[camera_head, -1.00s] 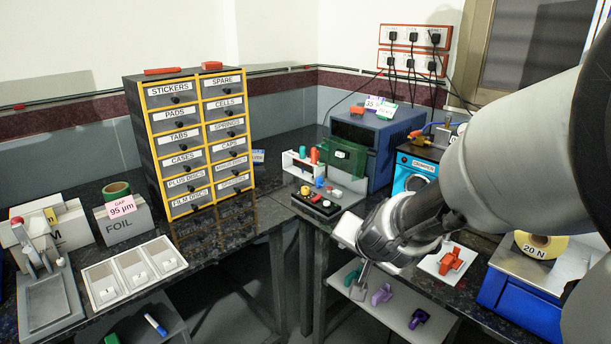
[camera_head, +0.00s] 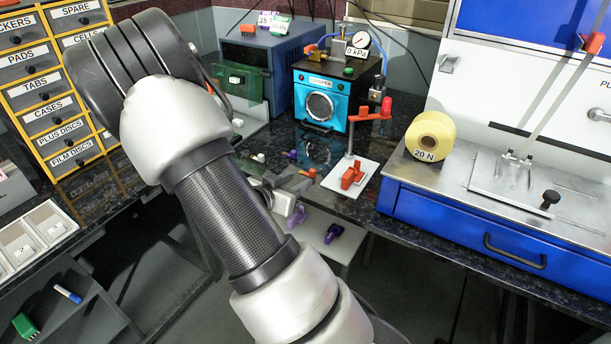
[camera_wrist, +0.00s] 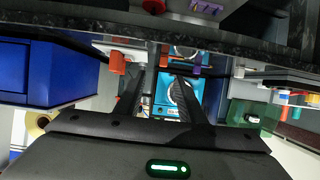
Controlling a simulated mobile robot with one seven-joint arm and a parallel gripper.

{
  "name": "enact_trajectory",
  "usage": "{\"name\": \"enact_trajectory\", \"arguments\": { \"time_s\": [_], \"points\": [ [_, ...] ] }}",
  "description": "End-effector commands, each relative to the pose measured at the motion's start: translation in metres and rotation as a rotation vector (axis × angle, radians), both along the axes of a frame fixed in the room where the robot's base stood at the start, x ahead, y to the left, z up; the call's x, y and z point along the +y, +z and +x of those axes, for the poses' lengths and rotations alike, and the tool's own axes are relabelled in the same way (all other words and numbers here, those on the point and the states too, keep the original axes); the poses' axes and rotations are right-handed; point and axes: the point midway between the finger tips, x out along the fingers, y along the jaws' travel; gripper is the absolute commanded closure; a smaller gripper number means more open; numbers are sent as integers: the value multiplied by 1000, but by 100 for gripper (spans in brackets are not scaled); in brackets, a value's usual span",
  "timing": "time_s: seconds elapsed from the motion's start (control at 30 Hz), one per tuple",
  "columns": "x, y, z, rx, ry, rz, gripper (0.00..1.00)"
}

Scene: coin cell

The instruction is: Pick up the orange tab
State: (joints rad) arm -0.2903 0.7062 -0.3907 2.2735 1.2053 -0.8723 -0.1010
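My gripper (camera_wrist: 160,78) is open in the wrist view, with two dark fingers apart and nothing seen held between them. In the head view my gripper (camera_head: 292,186) is partly hidden behind my arm, left of a white plate. An orange piece (camera_head: 352,176) sits on this white plate (camera_head: 340,188) at the base of a thin post. A smaller orange piece (camera_head: 309,172) shows close beside my gripper. I cannot tell which piece is the orange tab. In the wrist view an orange piece (camera_wrist: 117,63) is left of the fingers.
A teal device (camera_head: 320,105) stands behind the plate. A yellow roll (camera_head: 430,135) and a blue-based machine (camera_head: 470,220) are at the right. A purple piece (camera_head: 333,233) lies on the lower shelf. The labelled drawer cabinet (camera_head: 50,90) is at the left.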

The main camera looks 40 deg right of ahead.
Motion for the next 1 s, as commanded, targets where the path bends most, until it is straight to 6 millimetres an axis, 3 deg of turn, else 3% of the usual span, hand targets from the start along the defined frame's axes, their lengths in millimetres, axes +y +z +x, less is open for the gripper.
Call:
{"name": "enact_trajectory", "arguments": {
  "time_s": [0.1,0.3,0.53,0.8,1.0],
  "points": [
    [-24,-13,10,-1,-4,-1,64],
    [-50,-24,23,-1,-1,2,64],
    [-62,-28,31,-2,0,1,64],
    [-93,-41,50,-1,-1,3,64],
    [-98,-41,53,0,3,2,64]
  ]
}}
